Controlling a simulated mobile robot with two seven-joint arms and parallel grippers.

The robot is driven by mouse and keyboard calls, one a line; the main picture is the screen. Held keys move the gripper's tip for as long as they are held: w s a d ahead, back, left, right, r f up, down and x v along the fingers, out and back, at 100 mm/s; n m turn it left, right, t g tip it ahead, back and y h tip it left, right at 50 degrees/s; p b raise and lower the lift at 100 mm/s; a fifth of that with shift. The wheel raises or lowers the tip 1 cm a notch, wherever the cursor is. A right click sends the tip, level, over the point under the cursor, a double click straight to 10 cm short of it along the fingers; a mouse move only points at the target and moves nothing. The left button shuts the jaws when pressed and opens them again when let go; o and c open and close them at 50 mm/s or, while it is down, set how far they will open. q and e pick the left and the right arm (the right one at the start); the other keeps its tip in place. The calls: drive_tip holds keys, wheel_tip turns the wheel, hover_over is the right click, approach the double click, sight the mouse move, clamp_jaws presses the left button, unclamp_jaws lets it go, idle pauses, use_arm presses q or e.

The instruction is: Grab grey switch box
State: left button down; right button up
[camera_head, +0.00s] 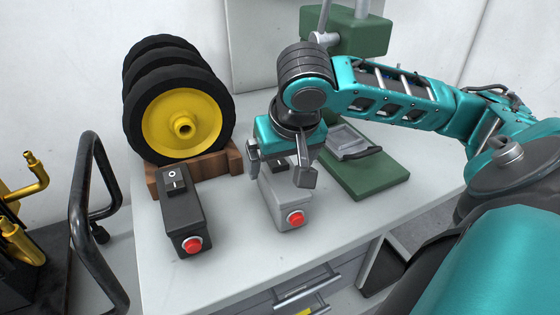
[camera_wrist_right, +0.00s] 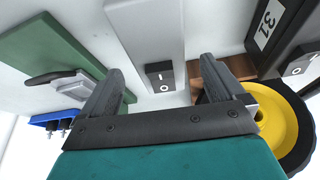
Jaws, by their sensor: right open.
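The grey switch box (camera_head: 288,203) stands on the light table, with a red button on its near end. My right gripper (camera_head: 280,170) is open above its far part, one finger to each side, and partly hides its top and black switch. In the right wrist view the grey switch box (camera_wrist_right: 146,32) and its black rocker switch show between and beyond the spread fingers of the right gripper (camera_wrist_right: 160,85). I cannot tell whether the fingers touch it. My left gripper is not in view.
A black switch box (camera_head: 183,215) with a red button stands to the left. Behind it, black wheels with a yellow hub (camera_head: 186,125) rest in a wooden stand (camera_head: 222,160). A green stand base (camera_head: 365,178) lies to the right. The table front (camera_head: 250,255) is clear.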

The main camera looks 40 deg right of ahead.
drive_tip(key=b+x, duration=0.1)
drive_tip(key=x, duration=0.3)
drive_tip(key=shift+d+f+b, duration=0.1)
drive_tip(key=shift+f+b, duration=0.2)
drive_tip(key=shift+w+r, duration=0.1)
drive_tip(key=c, duration=1.3)
